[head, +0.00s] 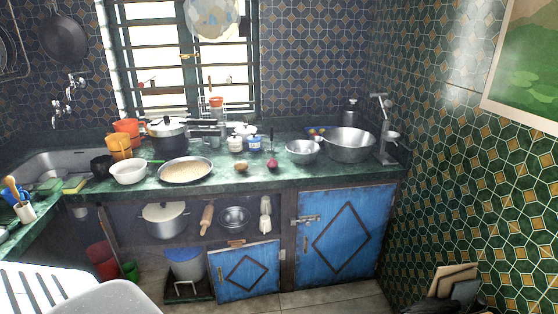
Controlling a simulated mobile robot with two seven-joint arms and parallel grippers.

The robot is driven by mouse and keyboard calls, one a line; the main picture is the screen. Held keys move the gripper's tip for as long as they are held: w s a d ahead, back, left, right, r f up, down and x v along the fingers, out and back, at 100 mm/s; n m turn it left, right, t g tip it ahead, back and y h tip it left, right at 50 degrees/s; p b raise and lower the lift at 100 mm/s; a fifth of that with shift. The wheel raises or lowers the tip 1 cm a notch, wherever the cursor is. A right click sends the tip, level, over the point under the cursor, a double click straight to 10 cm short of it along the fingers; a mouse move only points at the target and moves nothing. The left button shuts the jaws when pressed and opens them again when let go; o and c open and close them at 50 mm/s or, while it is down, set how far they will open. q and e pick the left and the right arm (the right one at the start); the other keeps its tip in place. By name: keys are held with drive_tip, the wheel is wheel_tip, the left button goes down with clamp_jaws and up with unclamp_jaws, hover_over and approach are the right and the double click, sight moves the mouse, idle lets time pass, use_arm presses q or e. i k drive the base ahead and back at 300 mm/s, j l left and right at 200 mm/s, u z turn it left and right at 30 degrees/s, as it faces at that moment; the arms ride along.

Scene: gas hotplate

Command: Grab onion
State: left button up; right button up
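A small round purple-red onion (272,166) sits on the green countertop (310,177) near its front edge, in the middle of the head view. A brown roundish item (240,167), perhaps a potato, lies a little to its left and apart from it. Nothing covers the onion from this side. Neither of my grippers can be made out in the head view.
A wide pan (185,171) and a white bowl (128,172) stand left of the onion. Metal bowls (302,152) (349,144) stand to its right. Jars (254,144) are behind. Blue cupboard doors (345,240) are below the counter. The counter front by the onion is clear.

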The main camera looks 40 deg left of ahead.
sight(272, 163)
drive_tip(key=i+j+z, duration=0.1)
drive_tip(key=j, duration=0.35)
drive_tip(key=i+j+z, duration=0.1)
drive_tip(key=j, duration=0.35)
drive_tip(key=i+j, duration=0.1)
drive_tip(key=j, duration=0.4)
drive_tip(key=i+j, duration=0.1)
drive_tip(key=j, duration=0.35)
drive_tip(key=i+j, duration=0.15)
drive_tip(key=j, duration=0.35)
drive_tip(key=i+j, duration=0.1)
drive_tip(key=j, duration=0.35)
drive_tip(key=i+j, duration=0.1)
drive_tip(key=j, duration=0.4)
